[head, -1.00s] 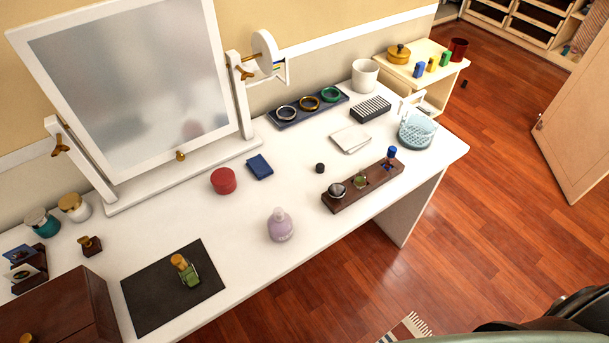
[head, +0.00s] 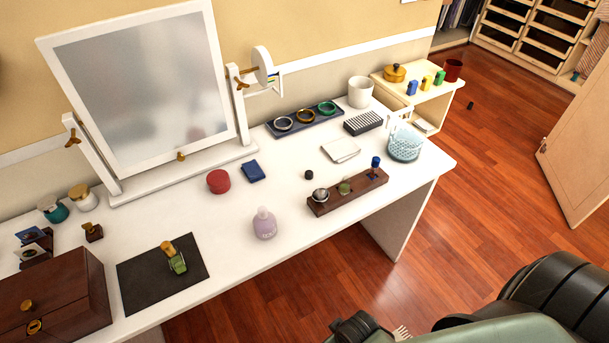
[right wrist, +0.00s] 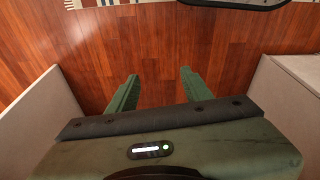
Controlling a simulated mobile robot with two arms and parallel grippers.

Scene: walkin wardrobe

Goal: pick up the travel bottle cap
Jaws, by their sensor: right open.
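A small black cap (head: 309,174) stands on the white table, behind the brown wooden holder and right of the dark blue booklet. It looks like the travel bottle cap. A lavender bottle (head: 264,224) stands nearer the table's front edge, left of the cap. The cap does not show in that view. My right arm shows at the lower right of the head view, off the table. My left gripper is not in view.
The wooden holder (head: 325,207) with several small items stands in front of the cap. A red round box (head: 219,181), blue booklet (head: 253,171) and white cards (head: 341,150) lie around it. A tilting mirror (head: 145,90) stands behind. A small dark piece (head: 470,105) lies on the floor.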

